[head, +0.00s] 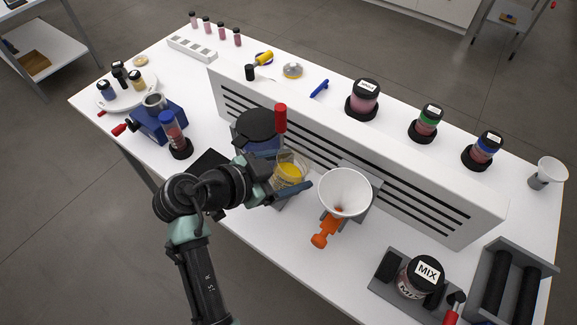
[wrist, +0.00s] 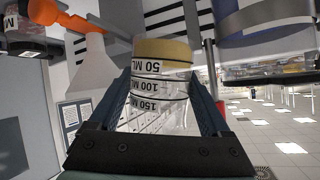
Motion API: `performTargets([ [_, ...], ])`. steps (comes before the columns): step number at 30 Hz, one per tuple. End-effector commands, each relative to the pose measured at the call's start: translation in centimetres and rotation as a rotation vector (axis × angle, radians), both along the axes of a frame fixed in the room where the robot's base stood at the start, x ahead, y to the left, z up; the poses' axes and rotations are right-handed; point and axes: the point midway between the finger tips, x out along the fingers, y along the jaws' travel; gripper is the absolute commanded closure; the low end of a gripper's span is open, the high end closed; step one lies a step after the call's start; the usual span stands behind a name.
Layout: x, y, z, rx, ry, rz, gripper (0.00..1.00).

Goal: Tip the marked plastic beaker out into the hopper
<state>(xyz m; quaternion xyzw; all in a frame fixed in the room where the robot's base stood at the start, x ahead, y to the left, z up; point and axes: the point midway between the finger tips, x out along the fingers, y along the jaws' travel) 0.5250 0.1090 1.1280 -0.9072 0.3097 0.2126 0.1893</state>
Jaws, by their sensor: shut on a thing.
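The marked plastic beaker (head: 290,170) is clear, with yellow material in its bottom. My gripper (head: 281,186) is shut on its sides, and the beaker looks about upright. In the wrist view the beaker (wrist: 158,88) sits between both fingers, with 50, 100 and 150 ML marks upside down and the yellow at the picture's top. The hopper (head: 345,192) is a white funnel just right of the beaker, apart from it. Its white cone also shows at the left in the wrist view (wrist: 90,72). An orange valve (head: 325,229) sits below the hopper.
A blue container with a black lid (head: 256,124) and a red-handled part (head: 281,117) stand close behind the beaker. A slotted panel (head: 400,172) runs behind the hopper. A MIX jar (head: 418,277) stands at front right. White table is clear in front of the hopper.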

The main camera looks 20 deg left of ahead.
Motion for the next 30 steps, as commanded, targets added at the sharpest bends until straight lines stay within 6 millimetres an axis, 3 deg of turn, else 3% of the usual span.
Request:
performTargets([
  [17, -0.2, -2.2, 2.5, 0.393, -0.048, -0.005, 0.75],
  [30, -0.2, -2.3, 4.7, 0.774, -0.090, -0.004, 0.75],
])
